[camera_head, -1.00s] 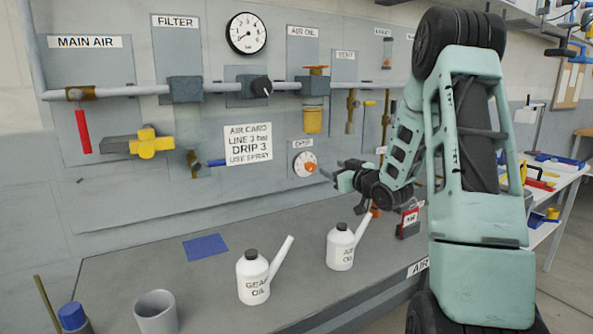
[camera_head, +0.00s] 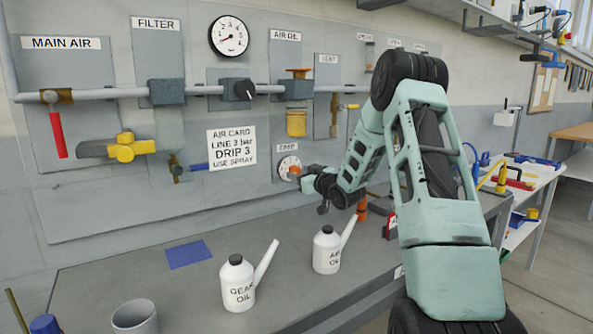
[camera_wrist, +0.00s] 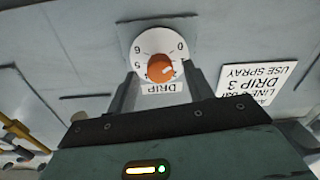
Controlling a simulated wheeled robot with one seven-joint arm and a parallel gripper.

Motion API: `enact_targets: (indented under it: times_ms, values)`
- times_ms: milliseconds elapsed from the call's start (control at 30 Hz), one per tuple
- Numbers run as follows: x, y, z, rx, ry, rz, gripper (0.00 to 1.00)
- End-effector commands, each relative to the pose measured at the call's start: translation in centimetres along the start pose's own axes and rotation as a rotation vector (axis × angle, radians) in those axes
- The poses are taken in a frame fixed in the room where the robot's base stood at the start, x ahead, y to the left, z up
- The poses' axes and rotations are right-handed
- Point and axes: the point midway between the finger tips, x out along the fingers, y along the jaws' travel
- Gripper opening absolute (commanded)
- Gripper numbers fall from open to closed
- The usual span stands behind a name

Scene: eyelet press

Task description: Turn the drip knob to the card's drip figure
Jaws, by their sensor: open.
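The drip dial (camera_head: 287,163) is a white round face on the wall panel under a DRIP label, with an orange knob (camera_head: 295,171) at its middle. My gripper (camera_head: 300,174) reaches it from the right. In the wrist view the picture is upside down; the orange knob (camera_wrist: 160,67) sits between and just beyond my two open fingertips (camera_wrist: 160,76). I cannot tell if they touch it. The knob has a pale mark; the figure it points to is unclear. The white card (camera_head: 232,149) reads LINE 3 bar, DRIP 3, USE SPRAY; it also shows in the wrist view (camera_wrist: 250,85).
The gear oil can (camera_head: 237,284) and air oil can (camera_head: 327,250) stand on the grey bench (camera_head: 200,310) below the arm. The oiler bowl (camera_head: 297,123) hangs above the dial.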

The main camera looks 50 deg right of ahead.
Motion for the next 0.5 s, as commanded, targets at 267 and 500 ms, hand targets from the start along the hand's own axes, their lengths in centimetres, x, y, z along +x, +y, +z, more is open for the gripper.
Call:
enact_targets:
  times_ms: [267, 500]
  values:
    - [2.6, 0.0, 0.0, 0.000, 0.000, -0.001, 0.52]
    - [2.7, 0.0, 0.0, 0.000, 0.000, 0.000, 0.52]
